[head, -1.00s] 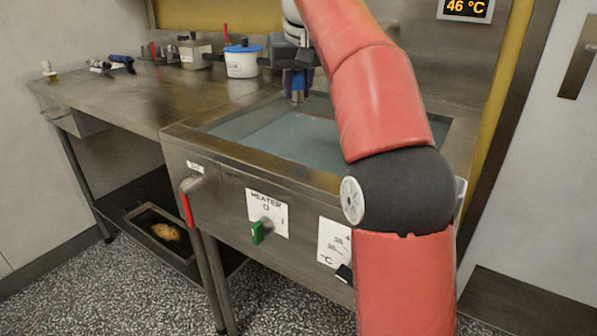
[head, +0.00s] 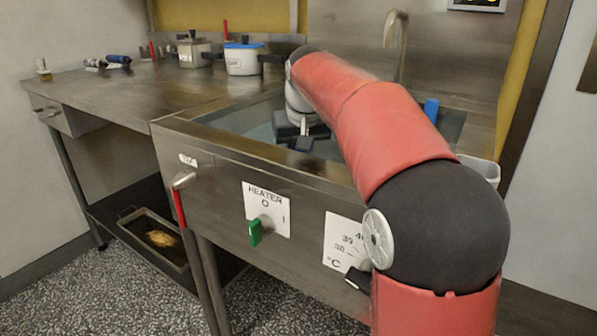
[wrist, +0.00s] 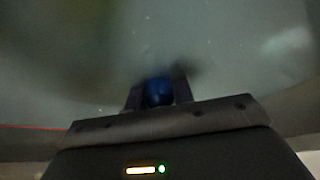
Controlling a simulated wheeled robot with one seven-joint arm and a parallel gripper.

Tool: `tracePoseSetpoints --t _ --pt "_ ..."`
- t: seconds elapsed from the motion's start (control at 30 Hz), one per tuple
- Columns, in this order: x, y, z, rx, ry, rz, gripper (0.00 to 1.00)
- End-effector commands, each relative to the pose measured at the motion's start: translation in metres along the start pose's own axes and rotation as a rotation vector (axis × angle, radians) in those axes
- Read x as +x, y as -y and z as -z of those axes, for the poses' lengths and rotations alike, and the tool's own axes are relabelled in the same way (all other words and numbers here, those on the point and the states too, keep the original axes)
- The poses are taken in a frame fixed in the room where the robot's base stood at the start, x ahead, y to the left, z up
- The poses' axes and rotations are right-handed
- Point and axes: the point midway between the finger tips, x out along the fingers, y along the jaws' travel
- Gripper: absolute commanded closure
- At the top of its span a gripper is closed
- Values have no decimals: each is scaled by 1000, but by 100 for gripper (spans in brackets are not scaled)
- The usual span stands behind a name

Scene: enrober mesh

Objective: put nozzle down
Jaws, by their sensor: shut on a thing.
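My gripper (head: 303,142) is low inside the sink-like basin, over the greenish water or basin floor. In the wrist view my gripper (wrist: 158,95) is shut on a dark blue rounded piece, which I take to be the nozzle (wrist: 159,91). Only its end shows between the fingers; the rest is hidden. I cannot tell whether it touches the water or the bottom. The basin (head: 215,140) has a steel rim and front panel.
A tap (head: 397,45) rises behind the basin, and a blue object (head: 431,109) stands near its back right. A white pot (head: 243,60) and a steel pot (head: 193,52) stand on the left counter (head: 130,97). Blue-handled tools (head: 118,60) lie farther left.

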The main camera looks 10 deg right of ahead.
Motion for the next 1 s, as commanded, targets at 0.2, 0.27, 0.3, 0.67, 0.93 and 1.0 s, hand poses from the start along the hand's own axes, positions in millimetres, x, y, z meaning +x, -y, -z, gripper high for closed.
tracePoseSetpoints --t 0.2,0.27,0.3,0.67,0.93,1.0 --pt "27 0 -12 0 3 0 100" --pt "32 0 -14 0 2 0 100" --pt "34 0 -15 0 1 0 100" --pt "37 0 -16 0 0 0 75" --pt "36 0 -15 0 1 0 54" --pt "36 0 -15 0 1 0 54"
